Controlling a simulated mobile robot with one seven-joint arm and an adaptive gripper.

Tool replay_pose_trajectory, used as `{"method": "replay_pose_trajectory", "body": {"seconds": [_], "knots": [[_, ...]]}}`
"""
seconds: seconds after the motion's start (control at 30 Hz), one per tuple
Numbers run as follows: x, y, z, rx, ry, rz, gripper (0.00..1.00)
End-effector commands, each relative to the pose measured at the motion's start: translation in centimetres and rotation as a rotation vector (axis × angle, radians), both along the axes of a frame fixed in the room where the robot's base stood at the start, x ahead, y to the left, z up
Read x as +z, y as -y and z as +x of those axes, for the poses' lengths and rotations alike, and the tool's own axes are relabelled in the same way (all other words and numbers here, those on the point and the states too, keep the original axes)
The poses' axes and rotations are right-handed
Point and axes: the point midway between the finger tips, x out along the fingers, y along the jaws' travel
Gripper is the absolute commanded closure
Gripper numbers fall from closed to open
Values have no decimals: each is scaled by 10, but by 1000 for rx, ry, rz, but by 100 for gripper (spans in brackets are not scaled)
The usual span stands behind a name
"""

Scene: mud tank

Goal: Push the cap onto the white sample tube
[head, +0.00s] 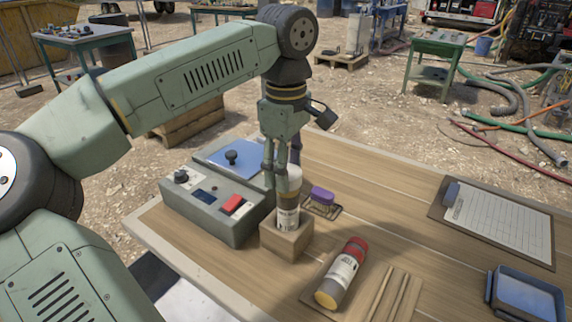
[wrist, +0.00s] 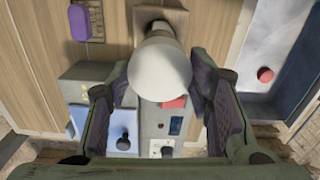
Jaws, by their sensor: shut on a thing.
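The white sample tube (head: 287,217) stands upright in a wooden block (head: 283,243) near the left side of the table. It has a white label and a dark band above it. The pale cap (head: 293,172) is at the tube's top, in line with it; I cannot tell whether it is fully seated. My gripper (head: 282,178) points down from above, its fingers closed on the cap's sides. In the wrist view the cap (wrist: 160,68) fills the space between the fingers and hides most of the tube. The wooden block (wrist: 160,18) shows behind it.
A green control box (head: 215,203) with a red switch stands close left of the block. A purple brush (head: 322,197) is close right. A red-capped tube (head: 342,273) lies on a board in front. A clipboard (head: 500,220) and blue tray (head: 526,296) are at right.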

Motion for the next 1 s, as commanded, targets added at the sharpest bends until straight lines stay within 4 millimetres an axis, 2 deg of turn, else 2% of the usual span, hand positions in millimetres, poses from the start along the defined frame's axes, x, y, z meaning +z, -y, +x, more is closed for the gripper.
{"method": "replay_pose_trajectory", "body": {"seconds": [1.0], "knots": [[-8, 2, -1, 0, 0, 0, 66]]}}
